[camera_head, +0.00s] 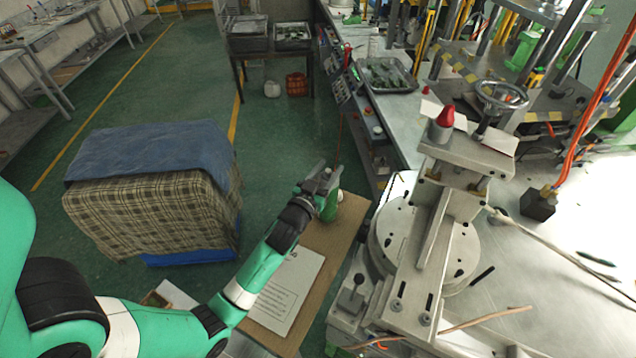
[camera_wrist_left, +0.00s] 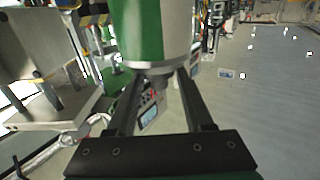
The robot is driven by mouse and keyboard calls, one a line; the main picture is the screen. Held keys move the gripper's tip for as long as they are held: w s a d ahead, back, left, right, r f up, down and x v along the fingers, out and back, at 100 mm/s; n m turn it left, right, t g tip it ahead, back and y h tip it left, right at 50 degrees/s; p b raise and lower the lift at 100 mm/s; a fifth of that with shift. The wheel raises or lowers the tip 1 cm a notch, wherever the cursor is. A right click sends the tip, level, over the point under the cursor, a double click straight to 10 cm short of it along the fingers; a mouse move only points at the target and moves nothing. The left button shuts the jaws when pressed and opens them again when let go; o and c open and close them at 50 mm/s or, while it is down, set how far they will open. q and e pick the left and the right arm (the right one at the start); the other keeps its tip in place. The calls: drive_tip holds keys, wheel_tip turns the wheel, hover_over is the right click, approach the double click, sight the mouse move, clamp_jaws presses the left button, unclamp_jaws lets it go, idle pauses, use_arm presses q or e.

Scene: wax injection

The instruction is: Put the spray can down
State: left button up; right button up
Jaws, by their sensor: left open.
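The spray can (camera_head: 330,208) is green and white and stands at the far end of the brown board beside the machine, partly hidden by my left gripper. My left gripper (camera_head: 322,178) is at the top of the can, with its fingers apart. In the left wrist view, the can (camera_wrist_left: 143,30) fills the top middle with its narrow grey neck toward me. The two open fingers (camera_wrist_left: 160,95) reach along either side of that neck, with gaps visible. Whether the can rests fully on the board is hard to see. My right gripper is not in view.
The brown board (camera_head: 318,240) carries a printed sheet (camera_head: 287,290). The metal machine (camera_head: 430,235) with a round plate and a red-topped part (camera_head: 444,118) stands close on the right. A cloth-covered box (camera_head: 150,195) stands left on the green floor. Open floor lies between.

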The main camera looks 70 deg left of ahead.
use_arm(q)
drive_tip(key=v, duration=0.9)
drive_tip(key=shift+b, duration=0.35)
drive_tip(key=w+d+r+m+t+h, duration=0.1)
drive_tip(key=w+d+r+t, duration=0.3)
drive_tip(key=r, duration=0.7)
drive_tip(key=w+d+r+m+t+h, duration=0.15)
drive_tip(key=w+d+r, duration=0.4)
drive_tip(key=r, duration=0.55)
drive_tip(key=s+d+r+m+t+h, duration=0.2)
drive_tip(key=d+r+t+h, duration=0.15)
drive_tip(key=d+r, duration=0.35)
drive_tip(key=s+d+r+m+t+h, duration=0.2)
drive_tip(key=d+r+h, duration=0.2)
drive_tip(key=r, duration=0.6)
drive_tip(key=s+d+r+m+t+h, duration=0.2)
drive_tip(key=d+r+m+t+h, duration=0.15)
drive_tip(key=d+r, duration=0.35)
wheel_tip(320, 180, up, 22)
drive_tip(key=a+n+p, duration=0.1)
drive_tip(key=p, duration=2)
drive_tip(key=shift+w+a+g, duration=0.2)
drive_tip(key=shift+w+g, duration=0.15)
drive_tip(key=shift+g, duration=0.1)
